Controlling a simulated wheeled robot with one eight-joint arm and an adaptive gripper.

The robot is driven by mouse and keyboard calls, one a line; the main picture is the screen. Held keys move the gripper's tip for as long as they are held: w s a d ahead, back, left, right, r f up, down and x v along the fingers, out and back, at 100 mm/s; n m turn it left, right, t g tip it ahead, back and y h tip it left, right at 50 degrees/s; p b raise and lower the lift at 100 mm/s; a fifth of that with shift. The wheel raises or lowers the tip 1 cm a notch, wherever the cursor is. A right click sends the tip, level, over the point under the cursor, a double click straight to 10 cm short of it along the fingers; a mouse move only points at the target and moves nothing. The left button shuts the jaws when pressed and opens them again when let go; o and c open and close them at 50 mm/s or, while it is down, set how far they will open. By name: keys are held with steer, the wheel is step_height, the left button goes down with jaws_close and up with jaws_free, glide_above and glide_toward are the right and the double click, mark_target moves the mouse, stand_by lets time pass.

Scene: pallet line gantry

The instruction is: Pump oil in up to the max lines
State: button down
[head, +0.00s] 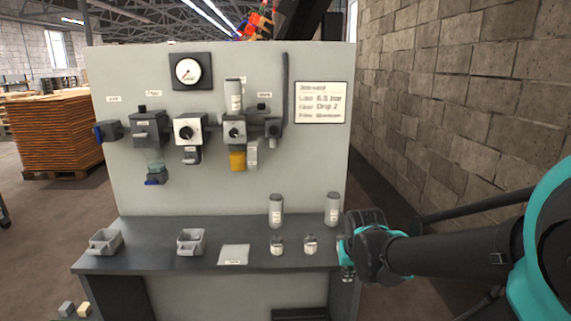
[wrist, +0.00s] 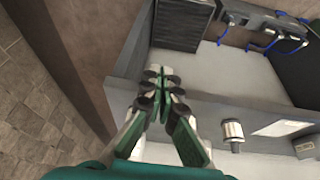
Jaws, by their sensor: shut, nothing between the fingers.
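A panel-mounted unit (head: 235,132) with a dial has an amber bowl (head: 237,161) under it, and a grey cylinder (head: 234,95) stands upright on its top. Another unit (head: 149,130) at left has a clear bowl (head: 155,160) with a blue part below. Two grey bottles, one at left (head: 275,210) and one at right (head: 332,208), stand upright on the bench. Max lines are too small to make out. My gripper (head: 347,272) is shut and empty at the bench's right end, right of and below the right bottle. In the wrist view, the fingertips (wrist: 157,76) meet with nothing between them.
The bench (head: 140,256) holds two grey trays (head: 105,241) (head: 191,241), a flat pale sheet (head: 234,254) and two small jars (head: 277,244) (head: 310,243). A gauge (head: 188,71) and a sign (head: 321,102) are on the panel. A block wall (head: 455,110) stands at right.

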steer(key=s+d+f, duration=0.1)
steer(key=s+f, duration=0.3)
steer(key=s, duration=0.1)
steer(key=shift+s+f, duration=0.35)
steer(key=shift+s, duration=0.05)
stand_by(0.3)
